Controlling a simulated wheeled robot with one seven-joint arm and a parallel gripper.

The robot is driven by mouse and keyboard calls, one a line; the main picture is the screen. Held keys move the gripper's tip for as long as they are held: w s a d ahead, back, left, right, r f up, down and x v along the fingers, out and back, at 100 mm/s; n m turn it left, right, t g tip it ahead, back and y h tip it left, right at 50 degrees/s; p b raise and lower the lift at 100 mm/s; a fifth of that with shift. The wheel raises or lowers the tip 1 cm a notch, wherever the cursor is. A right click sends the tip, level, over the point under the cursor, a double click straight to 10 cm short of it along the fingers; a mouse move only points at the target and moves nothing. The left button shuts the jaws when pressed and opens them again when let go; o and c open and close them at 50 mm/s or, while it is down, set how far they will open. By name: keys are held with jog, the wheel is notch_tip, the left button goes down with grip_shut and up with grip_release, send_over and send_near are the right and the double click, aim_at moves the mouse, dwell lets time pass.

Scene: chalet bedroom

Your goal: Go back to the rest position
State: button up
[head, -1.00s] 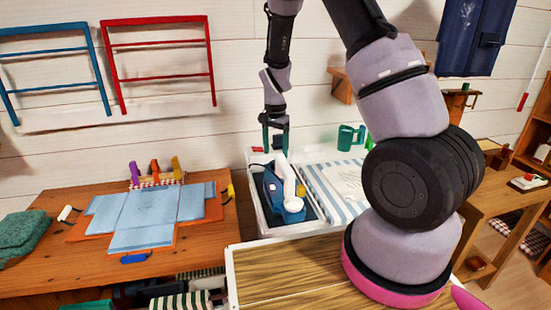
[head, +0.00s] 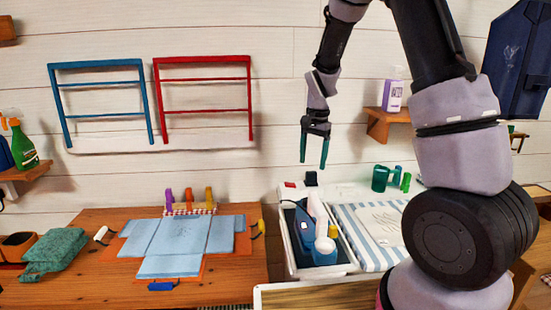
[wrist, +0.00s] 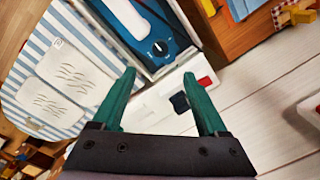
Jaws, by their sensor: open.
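My gripper (head: 314,150) hangs in the air above the white ironing station, in front of the white plank wall. Its two green fingers are apart and nothing is between them. The wrist view also shows the open gripper (wrist: 163,105) with the station below it. A blue and white iron (head: 315,240) rests in the station's tray (head: 350,267). It also shows in the wrist view (wrist: 145,35), beyond the fingertips. No rest position is marked in the views.
A striped ironing board (head: 350,222) lies right of the tray. A folded blue cloth (head: 180,234) lies on the wooden table (head: 90,217) at left. Red (head: 203,79) and blue (head: 100,65) racks hang on the wall. A shelf (head: 388,122) holds a purple-and-white bottle (head: 392,95). Air around my gripper is clear.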

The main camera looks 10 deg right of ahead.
jog(key=s+d+r+n+t+y, duration=0.15)
jog(key=s+r, duration=0.35)
jog(key=r, duration=0.6)
jog(key=s+d+r+n+t, duration=0.1)
jog(key=s+d+r+t, duration=0.1)
jog(key=s+r, duration=0.4)
jog(key=s+d+r+n+t, duration=0.1)
jog(key=s+r, duration=0.5)
jog(key=s, duration=0.6)
jog(key=shift+s+d+r+n+t, duration=0.15)
jog(key=shift+s+d+n+t, duration=0.25)
jog(key=shift+t, duration=0.75)
